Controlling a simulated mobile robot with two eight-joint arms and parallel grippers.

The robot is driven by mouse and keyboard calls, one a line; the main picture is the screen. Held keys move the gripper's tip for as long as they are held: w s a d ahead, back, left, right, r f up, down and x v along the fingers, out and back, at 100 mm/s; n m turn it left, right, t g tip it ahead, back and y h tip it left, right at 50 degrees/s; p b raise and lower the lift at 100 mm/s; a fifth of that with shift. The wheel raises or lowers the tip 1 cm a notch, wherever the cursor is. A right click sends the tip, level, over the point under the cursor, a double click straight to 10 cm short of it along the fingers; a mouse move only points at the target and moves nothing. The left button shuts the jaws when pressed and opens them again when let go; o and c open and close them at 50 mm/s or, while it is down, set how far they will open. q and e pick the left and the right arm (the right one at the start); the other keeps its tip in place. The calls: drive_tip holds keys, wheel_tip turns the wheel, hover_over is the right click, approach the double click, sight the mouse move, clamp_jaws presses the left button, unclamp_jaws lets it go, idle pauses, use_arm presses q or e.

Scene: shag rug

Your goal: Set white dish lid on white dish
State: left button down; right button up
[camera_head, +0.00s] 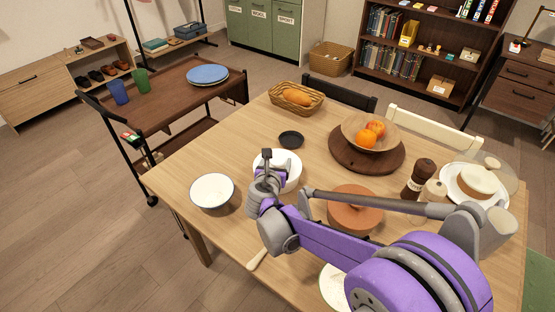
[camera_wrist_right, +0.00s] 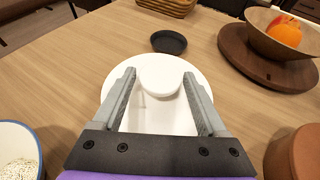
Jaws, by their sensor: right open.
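A white round piece (camera_head: 292,172) stands on the table under my right gripper (camera_head: 267,165). In the right wrist view, the white dish lid (camera_wrist_right: 160,80) shows as a raised rounded white top over a wider white disc. My right gripper (camera_wrist_right: 160,97) is open, its two fingers on either side of that raised part; contact cannot be told. Another white round dish (camera_head: 333,288) sits at the near table edge, mostly hidden by my right arm; its inside cannot be made out. My left gripper is not in view.
A blue-rimmed white bowl (camera_head: 212,190) is left of the gripper, a small black dish (camera_head: 291,139) behind it, and a terracotta pot (camera_head: 354,214) right. A fruit bowl (camera_head: 352,131), pepper mill (camera_head: 419,177) and bread basket (camera_head: 278,98) stand farther off.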

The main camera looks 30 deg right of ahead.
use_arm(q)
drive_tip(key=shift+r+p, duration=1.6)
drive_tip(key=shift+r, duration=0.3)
use_arm(e)
drive_tip(key=v, duration=0.9)
drive_tip(key=shift+s, duration=0.15)
drive_tip(key=shift+a+r, duration=0.1)
use_arm(q)
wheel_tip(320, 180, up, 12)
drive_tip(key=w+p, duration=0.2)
drive_tip(key=p, duration=0.8)
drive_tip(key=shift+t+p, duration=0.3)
drive_tip(key=shift+p, duration=0.05)
use_arm(e)
drive_tip(key=s+a+r+m+g+y, duration=0.2)
drive_tip(key=s+a+m+y, duration=0.2)
drive_tip(key=s+m, duration=0.6)
drive_tip(key=s+a+r+m+g+y, duration=0.3)
drive_tip(key=s+m, duration=0.8)
drive_tip(key=m, duration=0.6)
drive_tip(key=shift+a+m+y, duration=0.4)
drive_tip(key=shift+a+y, duration=0.3)
drive_tip(key=shift+y, duration=0.2)
drive_tip(key=shift+r, duration=0.1)
